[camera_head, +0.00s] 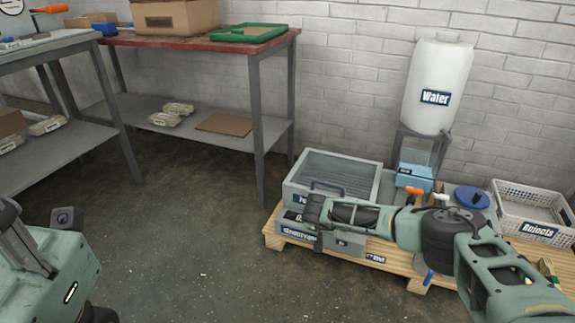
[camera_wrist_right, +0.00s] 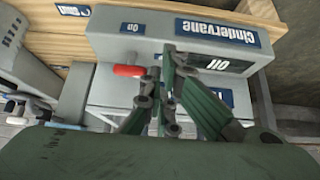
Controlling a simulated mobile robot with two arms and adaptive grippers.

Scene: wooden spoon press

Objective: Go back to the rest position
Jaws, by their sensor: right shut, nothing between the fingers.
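My right gripper (camera_head: 315,212) reaches in from the right over the grey press machine (camera_head: 335,172) on the floor pallet. In the right wrist view its fingers (camera_wrist_right: 162,88) are together and hold nothing. The machine's labelled grey box (camera_wrist_right: 190,32) lies beyond the fingertips in that view, and a red handle (camera_wrist_right: 128,70) is just left of them. I cannot tell whether the fingers touch the machine. A green part of my left arm shows at the lower left of the head view; its fingers are not visible.
The wooden pallet (camera_head: 410,278) also bears a white Water tank (camera_head: 440,85) on a stand and a blue lid (camera_head: 472,197). A white Rejects basket (camera_head: 535,205) stands at right. A red-topped table (camera_head: 200,38) stands behind. The concrete floor (camera_head: 190,230) in the middle is clear.

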